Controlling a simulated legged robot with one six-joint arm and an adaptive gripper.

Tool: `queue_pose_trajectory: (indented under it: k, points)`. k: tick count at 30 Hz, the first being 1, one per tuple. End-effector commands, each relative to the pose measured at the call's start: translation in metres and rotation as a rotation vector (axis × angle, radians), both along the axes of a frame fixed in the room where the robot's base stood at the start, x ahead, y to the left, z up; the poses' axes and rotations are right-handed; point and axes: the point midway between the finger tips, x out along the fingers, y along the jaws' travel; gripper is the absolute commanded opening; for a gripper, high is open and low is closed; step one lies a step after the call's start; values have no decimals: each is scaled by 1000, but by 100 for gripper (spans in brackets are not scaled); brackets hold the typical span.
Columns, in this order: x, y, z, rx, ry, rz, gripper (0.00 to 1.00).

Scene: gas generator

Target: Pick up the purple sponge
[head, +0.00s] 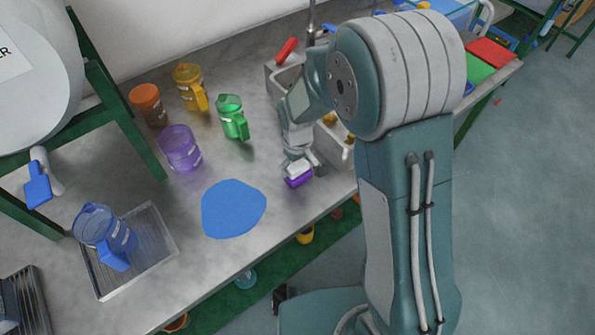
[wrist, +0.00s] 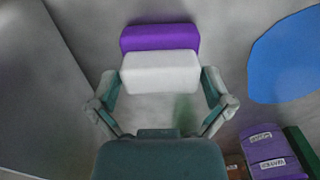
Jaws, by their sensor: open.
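The purple sponge (head: 298,180) has a purple layer and a white layer. It rests on the metal counter near the front edge, right of the blue mat. In the wrist view the sponge (wrist: 160,54) lies ahead of my gripper, purple side farther away and white side nearer. My gripper (wrist: 160,98) is open, with one finger on each side of the near white part. In the head view my gripper (head: 299,168) is low over the sponge and partly hides it. I cannot tell whether the fingers touch it.
A blue mat (head: 233,209) lies left of the sponge. Purple (head: 181,150), green (head: 233,118) and yellow (head: 190,87) jugs stand behind it. A sink (head: 337,137) is to the right. A blue jug (head: 105,235) stands on a tray (head: 160,238) at the left.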

Motion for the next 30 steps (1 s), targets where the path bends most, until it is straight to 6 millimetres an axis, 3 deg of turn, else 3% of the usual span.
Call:
queue_pose_trajectory:
  k: [2, 6, 20, 26, 30]
  points:
    - [0, 0, 0, 0, 0, 0, 100]
    - [0, 1, 0, -1, 0, 1, 45]
    - [0, 2, 4, -2, 1, 0, 44]
    - [0, 1, 31, -2, -1, 0, 44]
    - [-15, -5, 51, -2, -1, -1, 44]
